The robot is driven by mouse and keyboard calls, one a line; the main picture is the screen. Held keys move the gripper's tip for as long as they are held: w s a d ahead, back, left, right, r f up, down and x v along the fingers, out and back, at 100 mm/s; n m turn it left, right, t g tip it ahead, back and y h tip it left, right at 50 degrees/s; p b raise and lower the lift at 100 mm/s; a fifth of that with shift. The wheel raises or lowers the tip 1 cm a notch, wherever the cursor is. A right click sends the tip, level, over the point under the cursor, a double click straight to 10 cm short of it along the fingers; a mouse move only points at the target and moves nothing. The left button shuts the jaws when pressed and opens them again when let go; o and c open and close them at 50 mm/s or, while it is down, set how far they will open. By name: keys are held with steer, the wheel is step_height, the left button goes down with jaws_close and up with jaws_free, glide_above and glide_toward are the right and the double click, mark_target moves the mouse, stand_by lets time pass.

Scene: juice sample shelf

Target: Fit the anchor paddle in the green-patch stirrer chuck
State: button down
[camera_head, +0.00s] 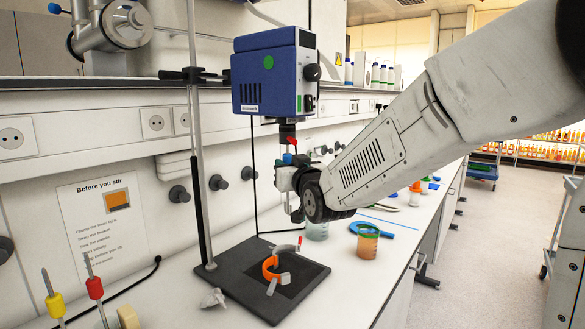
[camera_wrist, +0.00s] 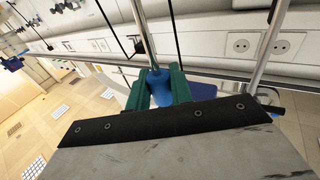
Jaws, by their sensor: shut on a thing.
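The stirrer is a blue box (camera_head: 275,78) on an upright rod, with a round green patch (camera_head: 268,62) on its side. Its dark chuck (camera_head: 287,132) hangs below, with a small red part beside it. My gripper (camera_head: 289,172) is just below the chuck. In the wrist view its green fingers (camera_wrist: 159,92) are shut on a blue sleeve (camera_wrist: 158,84), and a thin grey shaft (camera_wrist: 140,30) runs from the sleeve. A grey end (camera_head: 297,214) shows below the gripper; its paddle shape is mostly hidden. I cannot tell whether the shaft top touches the chuck.
Yellow-sleeved (camera_head: 55,304) and red-sleeved (camera_head: 95,288) shafts stand at lower left. A grey bladed piece (camera_head: 213,298) lies beside the base. Beakers (camera_head: 367,242) stand to the right.

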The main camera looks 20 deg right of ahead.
steer(key=shift+r, duration=0.25)
steer(key=c, duration=1.2)
jaws_free()
steer(key=shift+r, duration=0.1)
steer(key=shift+o, duration=0.2)
steer(key=s, duration=0.8)
steer(key=s+d+f+g, duration=0.1)
steer(key=s+f+g, duration=0.4)
steer(key=f, duration=0.3)
steer(key=s+d+f+g, duration=0.1)
steer(key=s+f+g, duration=0.4)
steer(key=f, duration=0.2)
steer(key=s+d+g+h, duration=0.1)
steer(key=s+g, duration=0.6)
steer(key=s, duration=1.6)
steer(key=shift+d+r+m, duration=0.35)
steer(key=shift+d+m, duration=0.05)
steer(key=shift+d, duration=0.3)
